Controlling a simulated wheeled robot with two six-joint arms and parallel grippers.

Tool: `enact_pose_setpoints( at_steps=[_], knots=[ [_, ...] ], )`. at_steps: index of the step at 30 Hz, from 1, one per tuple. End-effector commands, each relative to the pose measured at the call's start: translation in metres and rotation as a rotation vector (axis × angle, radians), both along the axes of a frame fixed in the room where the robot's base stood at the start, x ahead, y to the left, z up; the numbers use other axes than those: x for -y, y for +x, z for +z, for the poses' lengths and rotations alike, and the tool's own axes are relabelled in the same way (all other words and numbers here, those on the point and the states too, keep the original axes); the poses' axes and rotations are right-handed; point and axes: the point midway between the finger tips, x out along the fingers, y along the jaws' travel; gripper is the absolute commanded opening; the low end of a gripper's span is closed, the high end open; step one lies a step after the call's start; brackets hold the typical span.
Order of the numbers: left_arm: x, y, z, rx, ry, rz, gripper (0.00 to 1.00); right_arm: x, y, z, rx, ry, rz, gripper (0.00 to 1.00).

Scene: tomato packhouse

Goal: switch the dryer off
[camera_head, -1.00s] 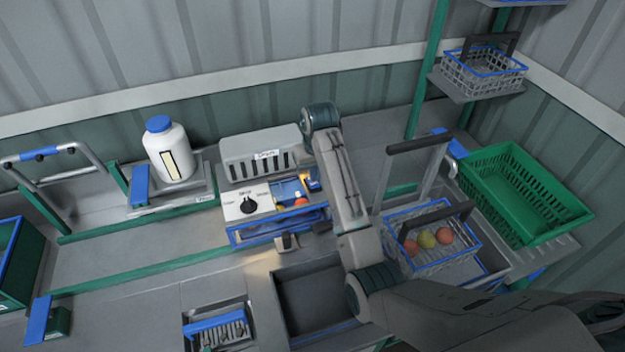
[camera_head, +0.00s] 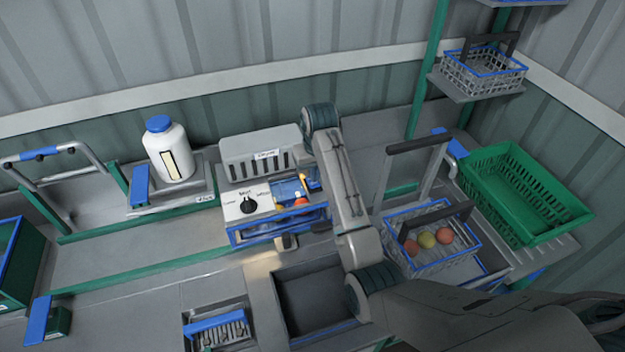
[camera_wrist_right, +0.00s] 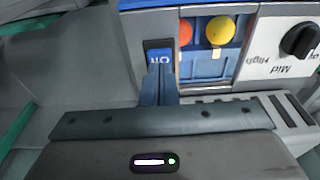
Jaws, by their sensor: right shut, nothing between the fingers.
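The dryer (camera_head: 262,160) is a grey vented housing with a white knob panel (camera_head: 236,206) and a blue-framed tomato bay (camera_head: 250,237) in front. Its black knob (camera_head: 247,205) also shows upside down in the right wrist view (camera_wrist_right: 299,39). A dark rocker switch with a blue ON face (camera_wrist_right: 160,55) sits beside the bay in the right wrist view. My right gripper (camera_wrist_right: 160,75) is shut and empty, its tips right at the switch; I cannot tell whether they touch. In the head view my right arm hides the switch area. My left gripper is out of view.
A white bottle with a blue cap (camera_head: 170,152) stands left of the dryer. A wire basket with tomatoes (camera_head: 462,255) and a green crate (camera_head: 530,235) stand to the right. An open grey bin (camera_head: 300,300) lies in front. The bench left of centre is mostly clear.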

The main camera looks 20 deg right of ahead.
Motion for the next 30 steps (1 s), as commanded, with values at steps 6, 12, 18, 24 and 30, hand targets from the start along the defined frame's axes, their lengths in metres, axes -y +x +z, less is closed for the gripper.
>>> enact_pose_setpoints(
  at_steps=[6, 12, 18, 24, 30],
  knots=[
    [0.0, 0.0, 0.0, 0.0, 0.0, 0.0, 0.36, 0.0, 0.0, -0.002, 0.0, 0.0, 0.0, 0.0],
    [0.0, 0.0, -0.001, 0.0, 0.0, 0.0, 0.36, 0.0, 0.0, -0.004, 0.0, 0.0, 0.0, 0.0],
    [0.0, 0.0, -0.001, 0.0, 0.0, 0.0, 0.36, 0.0, 0.0, -0.007, 0.0, 0.0, 0.0, 0.0],
    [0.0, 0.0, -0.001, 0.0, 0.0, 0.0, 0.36, 0.0, 0.0, -0.01, -0.001, 0.0, 0.0, 0.0],
    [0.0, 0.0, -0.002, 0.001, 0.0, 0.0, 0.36, 0.0, 0.0, -0.013, -0.001, 0.0, 0.0, 0.0]
  ],
)
